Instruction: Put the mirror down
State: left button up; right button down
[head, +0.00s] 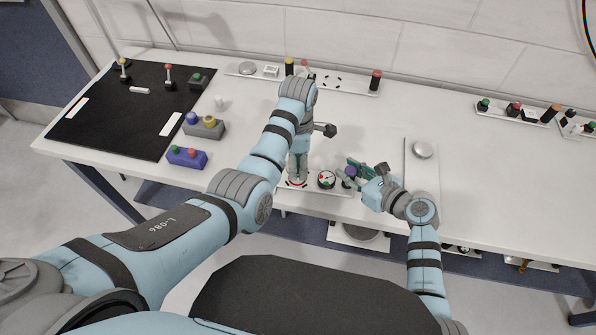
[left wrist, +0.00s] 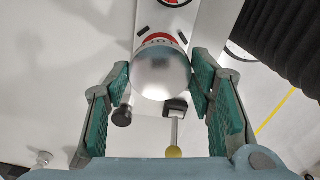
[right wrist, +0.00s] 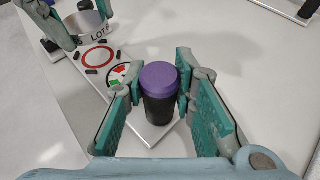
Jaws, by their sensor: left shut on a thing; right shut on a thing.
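The mirror, a shiny silver round piece (left wrist: 162,75), sits between the fingers of my left gripper (left wrist: 160,85). It also shows in the right wrist view with lettering on its side (right wrist: 87,24). It is beside or above the red ring (right wrist: 98,57) on the white fixture plate (right wrist: 160,132); contact with the plate cannot be told. In the head view my left gripper (head: 297,172) points down at this plate. My right gripper (right wrist: 160,88) is shut on a black knob with a purple top (right wrist: 160,78) at the plate's end, past a dial (right wrist: 119,74).
A silver dome (head: 422,149) stands on a white plate at right. A grey box (head: 204,127), a purple box (head: 187,157) and a black mat (head: 120,115) lie at left. Plates with coloured knobs (head: 376,80) line the back.

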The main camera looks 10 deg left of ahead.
aim_at(298, 180)
pick_arm(q)
notch_tip(298, 180, down, 4)
jog(key=shift+f, duration=0.1)
jog(key=shift+f, duration=0.2)
jog(key=shift+f, duration=0.1)
jog(key=shift+s+f, duration=0.25)
jog(key=shift+s, duration=0.05)
jog(key=o, duration=1)
jog(key=shift+o, duration=1.1)
jog(key=shift+w+f, duration=0.2)
jog(key=shift+w, duration=0.15)
jog(key=shift+s, duration=0.1)
